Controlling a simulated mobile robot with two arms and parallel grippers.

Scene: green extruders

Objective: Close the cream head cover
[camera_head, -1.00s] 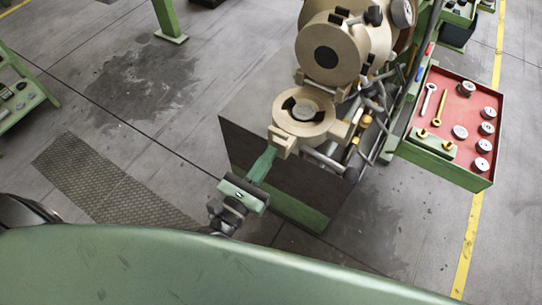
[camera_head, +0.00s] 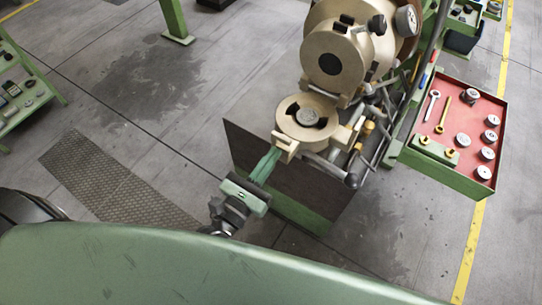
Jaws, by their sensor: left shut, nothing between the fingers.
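The cream head cover (camera_head: 292,125) is a thick round ring with a grey disc in its middle and a squared lug (camera_head: 286,145) at its near edge. It is swung open, hanging out below the round cream head face (camera_head: 328,50), which has a dark centre. My left gripper (camera_head: 271,158) has its green fingers shut and empty. Its tips are at the lug, on the cover's near left side; I cannot tell whether they touch. My right gripper is not in view.
A red-topped tray (camera_head: 482,111) with wrenches and several metal discs stands right of the machine. Pipes and a hose crowd the cover's right side. A dark panel with a green lower edge (camera_head: 303,216) stands under the cover.

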